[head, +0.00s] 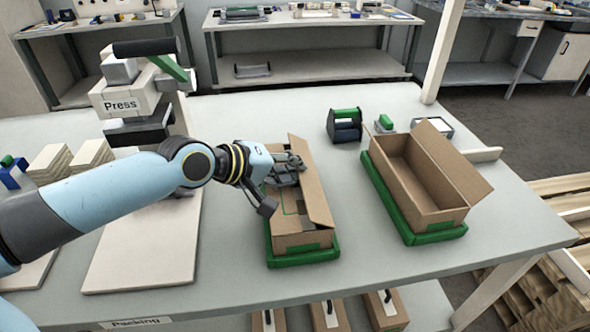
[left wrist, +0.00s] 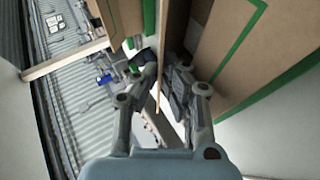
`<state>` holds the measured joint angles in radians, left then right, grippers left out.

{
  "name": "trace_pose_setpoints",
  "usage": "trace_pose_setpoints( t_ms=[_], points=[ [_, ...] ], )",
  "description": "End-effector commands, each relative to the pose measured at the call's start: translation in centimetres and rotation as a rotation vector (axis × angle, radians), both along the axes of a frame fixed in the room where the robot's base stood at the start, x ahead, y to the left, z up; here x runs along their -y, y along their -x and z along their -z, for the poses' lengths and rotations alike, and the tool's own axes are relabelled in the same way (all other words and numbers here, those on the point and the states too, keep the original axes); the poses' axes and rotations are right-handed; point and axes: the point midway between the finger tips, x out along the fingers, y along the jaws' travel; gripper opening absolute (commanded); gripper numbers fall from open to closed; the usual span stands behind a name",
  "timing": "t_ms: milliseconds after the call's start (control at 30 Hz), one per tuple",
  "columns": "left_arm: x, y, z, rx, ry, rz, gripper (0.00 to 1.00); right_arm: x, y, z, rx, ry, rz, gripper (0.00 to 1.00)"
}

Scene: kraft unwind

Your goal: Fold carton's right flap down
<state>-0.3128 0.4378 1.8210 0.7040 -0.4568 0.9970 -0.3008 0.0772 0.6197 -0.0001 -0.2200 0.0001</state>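The brown carton (head: 296,241) sits in a green tray (head: 305,258) on the table. Its long right flap (head: 311,186) stands up, leaning over the carton. My left gripper (head: 277,190) is over the carton's top, left of this flap, with its fingers spread apart. It hides part of the carton's top. In the left wrist view the fingers (left wrist: 160,72) are apart, with a thin cardboard edge (left wrist: 162,60) showing between them; I cannot tell whether they touch it. Brown panels with green stripes (left wrist: 235,45) fill the right of that view. My right gripper is not in view.
A second carton (head: 438,205), open at the top, stands in another green tray (head: 432,234) to the right. A dark green-topped holder (head: 345,126) is behind. The press (head: 125,100) and a pale board (head: 145,245) are at left. Table space between the cartons is free.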

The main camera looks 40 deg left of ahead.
Motion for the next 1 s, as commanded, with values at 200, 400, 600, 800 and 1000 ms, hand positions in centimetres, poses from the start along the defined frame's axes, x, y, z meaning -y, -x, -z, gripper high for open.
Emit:
trace_pose_setpoints(
  t_ms=[200, 400, 600, 800, 1000],
  points=[
    [0.0, 0.0, 0.0, -0.001, -0.001, 0.0, 0.16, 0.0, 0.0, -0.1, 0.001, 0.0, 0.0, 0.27],
    [0.0, 0.0, 0.0, -0.002, -0.002, 0.0, 0.27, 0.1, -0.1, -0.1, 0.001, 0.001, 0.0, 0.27],
    [-0.1, 0.2, 0.0, -0.005, -0.002, 0.0, 0.27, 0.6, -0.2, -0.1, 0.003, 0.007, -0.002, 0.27],
    [-0.6, 2.1, -1.1, -0.005, -0.006, 0.003, 0.27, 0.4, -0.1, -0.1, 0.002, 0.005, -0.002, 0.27],
    [-1.3, 5.0, -2.9, -0.004, -0.008, 0.005, 0.27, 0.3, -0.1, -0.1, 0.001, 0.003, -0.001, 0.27]
  ],
)
